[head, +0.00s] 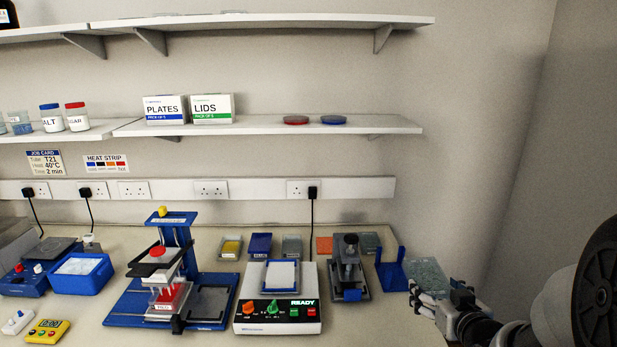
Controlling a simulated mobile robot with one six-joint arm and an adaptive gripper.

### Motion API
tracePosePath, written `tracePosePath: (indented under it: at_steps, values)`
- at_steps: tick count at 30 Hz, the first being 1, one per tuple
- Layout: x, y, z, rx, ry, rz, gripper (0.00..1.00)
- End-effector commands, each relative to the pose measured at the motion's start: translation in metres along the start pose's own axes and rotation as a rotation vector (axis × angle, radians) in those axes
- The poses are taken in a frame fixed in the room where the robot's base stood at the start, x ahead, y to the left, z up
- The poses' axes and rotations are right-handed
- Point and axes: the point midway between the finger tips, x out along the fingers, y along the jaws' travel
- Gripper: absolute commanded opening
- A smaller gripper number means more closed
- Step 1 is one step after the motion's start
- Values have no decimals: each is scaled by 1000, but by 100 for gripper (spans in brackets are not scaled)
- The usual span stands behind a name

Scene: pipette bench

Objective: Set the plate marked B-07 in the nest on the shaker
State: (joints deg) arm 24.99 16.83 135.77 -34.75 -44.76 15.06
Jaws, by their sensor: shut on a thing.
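My gripper (432,297) is at the right end of the bench, shut on a grey-green, see-through plate (428,272). The plate is tilted toward the camera, and no B-07 marking can be read on it. The shaker (277,314) stands to the left of my gripper, a white box with orange and green knobs, red and green buttons and a display reading READY. On its top is the nest (265,277), a blue-edged frame around a pale surface. The plate is well apart from the shaker.
Between shaker and gripper stand a dark grey press-like device (350,270) and a blue upright holder (391,272). Left of the shaker is a blue-based stand (125,308). Small bins, one blue (260,246), line the back. A shelf (385,124) hangs above.

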Motion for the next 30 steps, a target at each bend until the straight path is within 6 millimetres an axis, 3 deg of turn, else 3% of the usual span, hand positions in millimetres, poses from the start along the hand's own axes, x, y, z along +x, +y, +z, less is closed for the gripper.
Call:
tracePosePath:
  at_steps: [1, 9, 15, 23, 26, 30]
  values:
    - [7, -18, -7, -6, 5, -5, 36]
    - [24, -99, -27, 7, -1, 6, 36]
    - [25, -130, -28, 23, -17, 6, 36]
    - [25, -128, -27, 26, -18, 11, 36]
    - [26, -114, -24, 21, -14, 18, 36]
    - [26, -80, -15, 12, -3, 27, 36]
